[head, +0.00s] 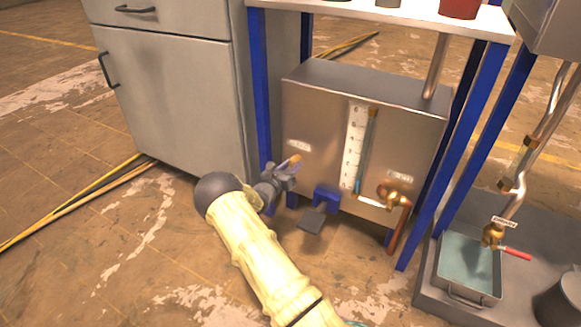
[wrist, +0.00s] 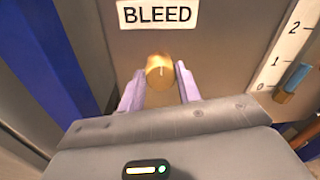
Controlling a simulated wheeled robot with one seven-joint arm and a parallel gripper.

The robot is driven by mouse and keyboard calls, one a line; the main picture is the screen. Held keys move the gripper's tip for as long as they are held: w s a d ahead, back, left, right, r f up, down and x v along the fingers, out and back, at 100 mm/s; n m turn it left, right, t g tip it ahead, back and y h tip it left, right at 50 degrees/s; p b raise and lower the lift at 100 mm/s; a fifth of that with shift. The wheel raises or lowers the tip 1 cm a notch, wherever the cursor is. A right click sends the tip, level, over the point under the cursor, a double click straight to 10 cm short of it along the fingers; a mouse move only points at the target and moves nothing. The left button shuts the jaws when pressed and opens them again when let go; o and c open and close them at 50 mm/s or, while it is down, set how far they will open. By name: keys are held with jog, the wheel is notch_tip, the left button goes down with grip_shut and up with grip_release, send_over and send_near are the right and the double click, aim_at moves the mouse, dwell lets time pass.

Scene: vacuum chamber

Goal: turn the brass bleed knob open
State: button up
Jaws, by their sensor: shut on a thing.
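The brass bleed knob (wrist: 160,71) sits on the metal tank front just below a white BLEED label (wrist: 158,13). In the wrist view a light index line shows on the knob's face, pointing about straight up. My gripper (wrist: 160,88) has one pale finger on each side of the knob and is shut on it. In the head view my gripper (head: 291,165) reaches the left side of the tank front (head: 325,125). The knob is mostly hidden there behind the fingers.
A level gauge (head: 355,150) with a low blue column stands right of the knob. A blue table leg (head: 260,100) stands close at left.

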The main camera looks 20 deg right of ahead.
jog(key=shift+r+m+p, duration=0.1)
jog(key=shift+m+p, duration=0.4)
jog(key=shift+p, duration=0.3)
jog(key=m+p, duration=0.2)
jog(key=p, duration=0.1)
jog(key=shift+r+m+p, duration=0.15)
jog(key=shift+m+p, duration=0.2)
jog(key=shift+m, duration=0.05)
jog(key=m+p, duration=0.5)
jog(key=p, duration=0.1)
jog(key=shift+s+r+y+p, duration=0.1)
jog(key=shift+y+p, duration=0.3)
jog(key=m+p, duration=0.4)
jog(key=p, duration=0.1)
jog(key=shift+p, duration=0.3)
jog(key=m+p, duration=0.3)
jog(key=shift+f+t+y, duration=0.2)
jog(key=shift+t+y, duration=0.1)
jog(key=shift+f+m+p, duration=0.1)
jog(key=shift+m+p, duration=0.55)
jog(key=shift+m, duration=0.05)
jog(key=shift+f, duration=0.1)
